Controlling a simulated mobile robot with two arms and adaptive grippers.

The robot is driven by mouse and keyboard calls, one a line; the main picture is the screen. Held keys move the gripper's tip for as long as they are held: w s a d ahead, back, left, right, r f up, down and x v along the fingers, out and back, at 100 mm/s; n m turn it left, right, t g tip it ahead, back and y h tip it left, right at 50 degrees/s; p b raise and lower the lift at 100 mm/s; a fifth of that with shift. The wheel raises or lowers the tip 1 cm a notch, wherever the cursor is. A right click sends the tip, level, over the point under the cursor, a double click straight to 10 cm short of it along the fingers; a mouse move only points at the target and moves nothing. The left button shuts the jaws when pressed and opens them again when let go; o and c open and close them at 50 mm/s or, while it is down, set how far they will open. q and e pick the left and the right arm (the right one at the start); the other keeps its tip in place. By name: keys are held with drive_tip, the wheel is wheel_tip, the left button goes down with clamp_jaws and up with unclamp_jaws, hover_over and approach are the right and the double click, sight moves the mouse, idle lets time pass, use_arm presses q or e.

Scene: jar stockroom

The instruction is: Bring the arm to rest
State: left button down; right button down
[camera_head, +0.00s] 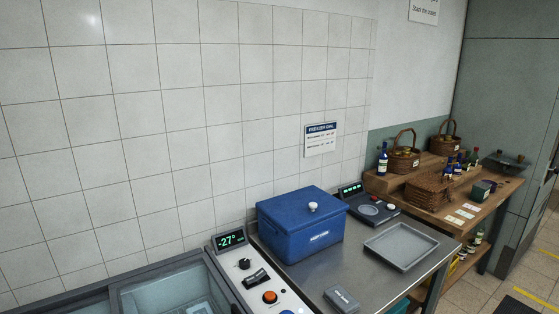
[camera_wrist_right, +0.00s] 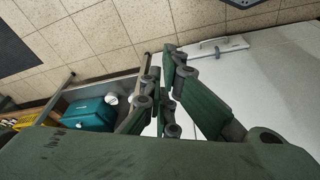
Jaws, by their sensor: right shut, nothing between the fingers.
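My right gripper (camera_wrist_right: 166,85) shows in the right wrist view as dark green finger links with grey joints. Its fingers are shut with nothing between them. It hangs clear in front of a white panel and a tiled floor, touching nothing that I can see. Neither of my arms shows in the head view, and my left gripper is in no view.
In the head view, a steel table holds a blue lidded box (camera_head: 301,228), a grey tray (camera_head: 401,246) and a scale (camera_head: 370,207). A freezer with a control panel (camera_head: 262,281) stands left of it. A wooden table with baskets (camera_head: 403,159) stands right. The wrist view shows a teal box (camera_wrist_right: 90,113).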

drive_tip(key=s+f+b, duration=0.1)
drive_tip(key=s+f, duration=0.2)
drive_tip(key=f, duration=0.6)
drive_tip(key=s+f+b, duration=0.1)
drive_tip(key=s+f, duration=0.2)
drive_tip(key=f, duration=0.6)
drive_tip(key=s+d+f+g+b, duration=0.1)
drive_tip(key=s+d+f+b, duration=0.1)
drive_tip(key=s+f, duration=1.1)
drive_tip(key=shift+s+d+g, duration=0.4)
drive_tip(key=shift+s+d, duration=0.1)
drive_tip(key=shift+d, duration=0.2)
drive_tip(key=shift+n, duration=0.3)
